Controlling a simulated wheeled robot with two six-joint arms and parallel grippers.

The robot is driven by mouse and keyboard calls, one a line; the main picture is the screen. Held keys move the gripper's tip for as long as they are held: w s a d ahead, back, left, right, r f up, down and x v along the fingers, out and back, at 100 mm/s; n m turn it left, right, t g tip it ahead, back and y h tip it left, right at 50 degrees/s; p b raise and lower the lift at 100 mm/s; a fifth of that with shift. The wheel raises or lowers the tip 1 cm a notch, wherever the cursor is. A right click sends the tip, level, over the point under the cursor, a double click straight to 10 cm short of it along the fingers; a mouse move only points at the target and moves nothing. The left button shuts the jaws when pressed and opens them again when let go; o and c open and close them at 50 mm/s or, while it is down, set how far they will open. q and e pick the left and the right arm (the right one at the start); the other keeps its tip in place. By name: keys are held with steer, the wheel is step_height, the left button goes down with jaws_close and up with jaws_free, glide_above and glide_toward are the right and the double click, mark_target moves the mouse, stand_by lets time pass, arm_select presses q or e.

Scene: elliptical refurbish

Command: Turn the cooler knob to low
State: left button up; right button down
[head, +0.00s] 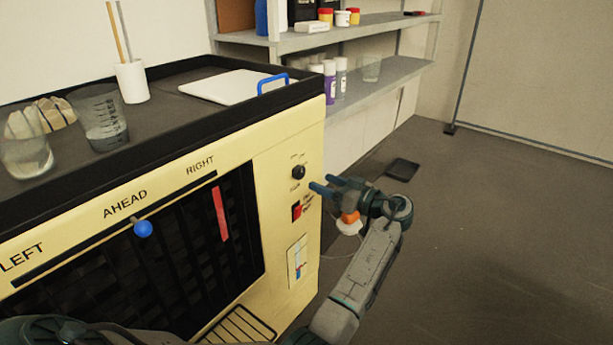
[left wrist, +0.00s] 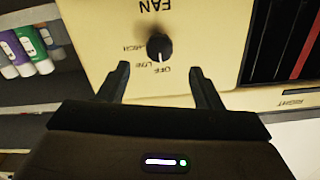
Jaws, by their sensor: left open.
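The cooler (head: 285,130) is a cream cabinet with a black vent grille. Its black fan knob (head: 298,172) sits at the upper right of the front panel. In the left wrist view the knob (left wrist: 159,48) appears upside down under the word FAN, with HIGH, LOW and OFF printed around it. A thin white mark shows on the knob, but its exact setting is hard to tell. My left gripper (head: 321,184) is open just right of the knob, apart from it. In the left wrist view its fingertips (left wrist: 160,72) straddle the knob's line, with the knob ahead between them. My right gripper is out of view.
A red switch (head: 297,212) and a small gauge (head: 297,262) lie below the knob. A blue ball lever (head: 143,229) sticks out by the grille. Beakers and a white board (head: 222,87) stand on top. Shelves (head: 350,85) with bottles stand behind.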

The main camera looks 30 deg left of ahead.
mark_target(302, 174)
arm_select(q)
steer(key=a, duration=0.6)
steer(key=shift+w+a+p, duration=0.25)
steer(key=shift+a+p, duration=0.1)
steer(key=shift+a, duration=0.05)
steer(key=c, duration=1)
